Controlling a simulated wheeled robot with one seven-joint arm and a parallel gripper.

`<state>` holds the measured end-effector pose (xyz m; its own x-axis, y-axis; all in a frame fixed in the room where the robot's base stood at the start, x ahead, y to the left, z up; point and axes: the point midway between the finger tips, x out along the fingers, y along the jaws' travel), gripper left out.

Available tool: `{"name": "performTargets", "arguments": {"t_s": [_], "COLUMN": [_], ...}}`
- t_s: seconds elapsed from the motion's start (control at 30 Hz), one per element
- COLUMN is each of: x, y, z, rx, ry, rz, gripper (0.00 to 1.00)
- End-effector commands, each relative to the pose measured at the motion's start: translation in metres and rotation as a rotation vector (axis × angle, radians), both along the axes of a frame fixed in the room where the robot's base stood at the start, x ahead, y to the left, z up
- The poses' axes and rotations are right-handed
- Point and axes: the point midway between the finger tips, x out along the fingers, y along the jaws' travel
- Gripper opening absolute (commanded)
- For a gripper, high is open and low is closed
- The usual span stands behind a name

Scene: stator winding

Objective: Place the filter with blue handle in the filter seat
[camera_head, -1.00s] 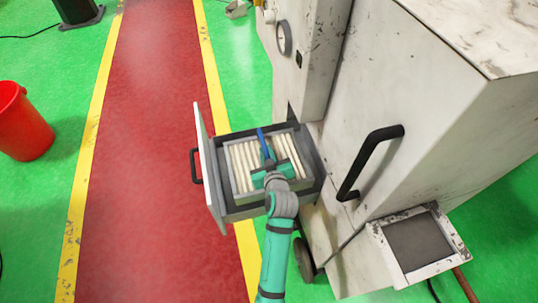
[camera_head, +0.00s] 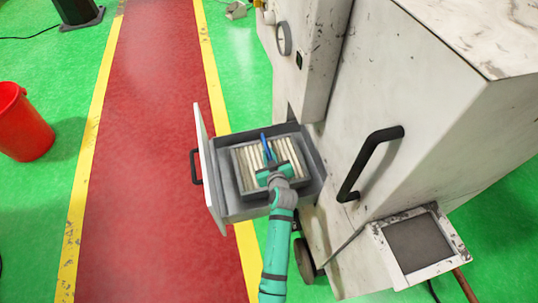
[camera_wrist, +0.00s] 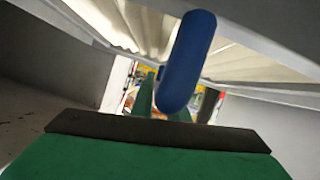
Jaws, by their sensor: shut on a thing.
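The filter (camera_head: 246,166) is a grey frame with cream pleats and a blue handle (camera_head: 266,147). In the head view it sits within the walls of the open drawer (camera_head: 227,205), slightly turned against them. Whether it rests on the seat at the drawer's bottom cannot be told. My green gripper (camera_head: 272,168) is over the filter's middle, shut on the blue handle. In the wrist view the handle (camera_wrist: 188,62) stands out in front of the pleats (camera_wrist: 240,62), and grey walls show close by. The seat is hidden under the filter.
The drawer, with a black front handle (camera_head: 195,166), juts from a worn white machine (camera_head: 440,100). A large black handle (camera_head: 368,163) and a framed panel (camera_head: 418,243) are to the right. A red bucket (camera_head: 25,125) stands far left. The red walkway (camera_head: 140,200) is clear.

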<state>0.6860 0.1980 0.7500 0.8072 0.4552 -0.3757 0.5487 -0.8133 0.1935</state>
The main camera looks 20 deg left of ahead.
Motion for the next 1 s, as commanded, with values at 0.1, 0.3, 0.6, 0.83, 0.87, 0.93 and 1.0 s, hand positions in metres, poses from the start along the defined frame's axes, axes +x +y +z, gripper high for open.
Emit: {"name": "performTargets", "arguments": {"t_s": [0.1,0.3,0.6,0.83,0.87,0.93,1.0], "x": [0.001,0.001,0.001,0.0,0.0,0.0,0.0], "y": [0.0,0.0,0.0,0.0,0.0,0.0,0.0], "z": [0.003,0.001,-0.006,-0.011,-0.011,-0.011,-0.011], "rx": [0.002,0.002,0.001,0.0,0.0,0.0,0.0], "ry": [-0.005,-0.005,-0.006,-0.001,-0.001,-0.002,-0.002], "rz": [0.0,0.0,-0.001,-0.001,-0.001,0.0,0.0], "gripper": [0.0,0.0,0.0,0.16,0.23,0.33,0.33]}}
